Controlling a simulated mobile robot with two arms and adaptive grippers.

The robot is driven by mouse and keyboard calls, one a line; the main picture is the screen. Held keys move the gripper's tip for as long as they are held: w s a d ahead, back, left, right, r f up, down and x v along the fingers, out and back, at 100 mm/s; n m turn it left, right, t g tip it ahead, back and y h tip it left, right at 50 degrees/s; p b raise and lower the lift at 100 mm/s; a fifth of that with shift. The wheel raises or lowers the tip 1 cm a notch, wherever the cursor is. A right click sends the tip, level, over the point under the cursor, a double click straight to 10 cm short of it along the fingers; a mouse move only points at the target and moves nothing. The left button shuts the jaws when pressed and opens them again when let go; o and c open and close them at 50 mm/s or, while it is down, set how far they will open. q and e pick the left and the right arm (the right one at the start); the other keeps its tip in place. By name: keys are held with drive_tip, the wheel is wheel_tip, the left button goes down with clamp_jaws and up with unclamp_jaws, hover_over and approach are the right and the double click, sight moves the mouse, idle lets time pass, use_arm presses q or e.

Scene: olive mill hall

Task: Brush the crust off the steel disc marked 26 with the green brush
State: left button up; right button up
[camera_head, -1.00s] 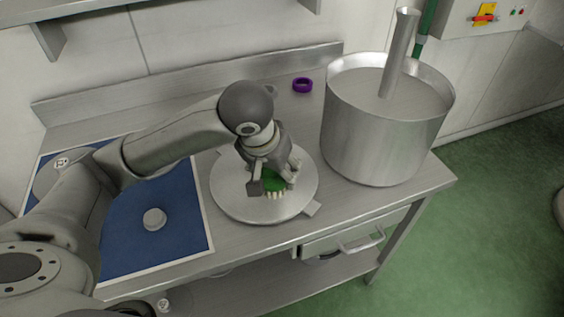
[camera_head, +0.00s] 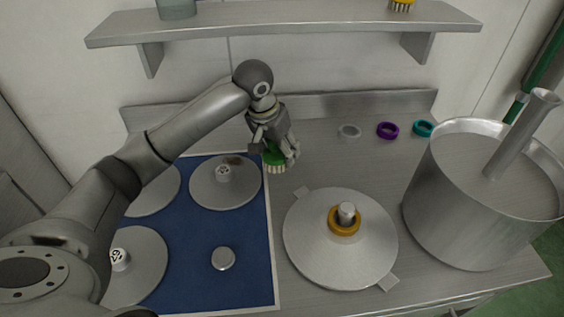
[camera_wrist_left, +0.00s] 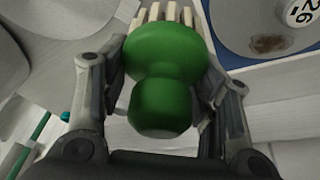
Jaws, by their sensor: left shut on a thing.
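My left gripper (camera_head: 277,150) is shut on the green brush (camera_head: 274,158) and holds it with the pale bristles down, just right of the blue mat (camera_head: 190,250) at its back edge. The wrist view also shows the brush (camera_wrist_left: 160,75) between my left fingers (camera_wrist_left: 155,110). The steel disc marked 26 (camera_head: 207,195) lies on the mat's back right corner, left of the brush. A brown crust patch (camera_head: 233,160) is on its back edge. In the wrist view the disc (camera_wrist_left: 236,22) shows at the upper right, with its number cap (camera_wrist_left: 304,10) and crust (camera_wrist_left: 268,43). The brush appears clear of it.
Two other discs (camera_head: 145,255) and a loose grey knob (camera_head: 223,259) are on the mat. A separate disc (camera_head: 310,250) with a yellow ring (camera_head: 344,222) lies to the right. A steel pot (camera_head: 460,215) stands far right; grey, purple (camera_head: 387,130) and teal rings lie behind. A shelf (camera_head: 290,25) hangs above.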

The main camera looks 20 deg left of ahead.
use_arm(q)
drive_tip(key=w+a+f+m+g+p, duration=0.15)
drive_tip(key=w+a+p, duration=0.45)
drive_tip(key=a, duration=0.6)
use_arm(e)
wheel_tip(320, 180, up, 6)
drive_tip(key=w+a, duration=0.1)
use_arm(q)
drive_tip(key=shift+m+h, duration=0.35)
drive_tip(key=shift+h, duration=0.05)
drive_tip(key=b+x, duration=0.2)
drive_tip(key=a+b+x, duration=0.1)
drive_tip(key=b+x, duration=0.3)
drive_tip(key=shift+s+a+f+b, duration=0.1)
drive_tip(key=shift+s+f+b, duration=0.2)
drive_tip(key=shift+s+b, duration=0.1)
use_arm(e)
drive_tip(key=f, duration=0.5)
drive_tip(key=shift+d+f, duration=0.3)
drive_tip(key=shift+f, duration=0.05)
use_arm(q)
drive_tip(key=shift+s+f, duration=0.1)
drive_tip(key=shift+f, duration=0.15)
use_arm(e)
drive_tip(key=shift+a, duration=0.2)
use_arm(q)
drive_tip(key=shift+s+f, duration=0.15)
drive_tip(key=shift+f, duration=0.5)
